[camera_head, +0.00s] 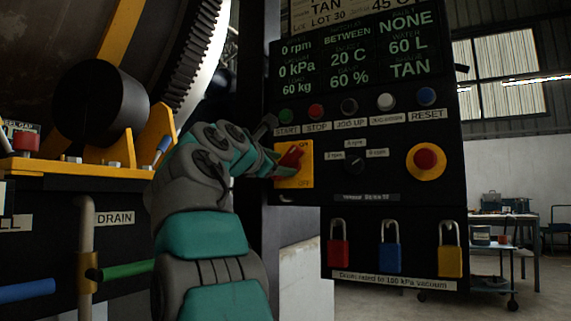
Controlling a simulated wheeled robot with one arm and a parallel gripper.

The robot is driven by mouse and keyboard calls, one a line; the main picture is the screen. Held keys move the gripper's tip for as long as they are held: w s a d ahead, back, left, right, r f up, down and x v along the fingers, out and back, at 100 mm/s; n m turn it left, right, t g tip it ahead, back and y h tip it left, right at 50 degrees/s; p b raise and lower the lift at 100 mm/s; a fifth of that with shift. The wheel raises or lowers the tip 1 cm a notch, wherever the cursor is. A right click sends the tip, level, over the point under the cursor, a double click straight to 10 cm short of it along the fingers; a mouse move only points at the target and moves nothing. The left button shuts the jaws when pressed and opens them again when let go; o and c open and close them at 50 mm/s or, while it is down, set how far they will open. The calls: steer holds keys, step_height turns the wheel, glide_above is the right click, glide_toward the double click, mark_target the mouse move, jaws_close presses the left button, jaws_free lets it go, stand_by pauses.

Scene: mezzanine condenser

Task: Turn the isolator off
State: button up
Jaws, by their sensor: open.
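The isolator is a red rotary handle (291,156) on a yellow plate (307,178) at the left side of the black control panel. The handle looks tilted, running from lower left to upper right. The plate carries an "OFF" label near its bottom and a small label near its top. My gripper (274,160) is at the left edge of the plate, with its fingers beside the red handle. The fingers are open. They partly hide the left side of the handle, and I cannot tell whether they touch it.
A row of push buttons (349,106) sits above the isolator, and a red emergency stop (425,159) is to its right. Red, blue and yellow padlocks (390,247) hang below. A large drum (60,45) with a toothed ring is at left.

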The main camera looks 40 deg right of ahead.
steer(key=shift+x, duration=1.15)
steer(key=shift+c, duration=0.2)
jaws_close()
